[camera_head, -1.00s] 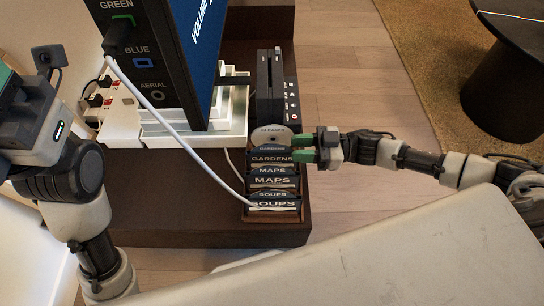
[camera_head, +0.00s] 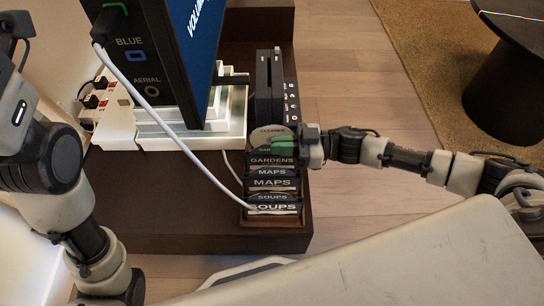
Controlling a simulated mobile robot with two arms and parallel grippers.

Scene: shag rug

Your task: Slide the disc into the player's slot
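The black player (camera_head: 263,92) stands upright at the right side of the dark cabinet, with a dark slot facing up and small markings on its right face. A pale disc labelled CLEANER (camera_head: 268,132) stands at the back of the disc rack (camera_head: 275,220), just in front of the player. My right gripper (camera_head: 278,149) reaches in from the right, its green fingertips at the disc's lower part. The fingers overlap the disc and rack, so their gap and any hold are unclear. My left wrist shows at the left edge; its fingertips are out of frame.
Labelled cases, GARDENS, MAPS and SOUPS, fill the rack in front of the disc. A white cable (camera_head: 170,125) runs from the screen (camera_head: 150,60) to the rack. A white power strip (camera_head: 112,120) lies left. A round dark table (camera_head: 510,80) stands far right.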

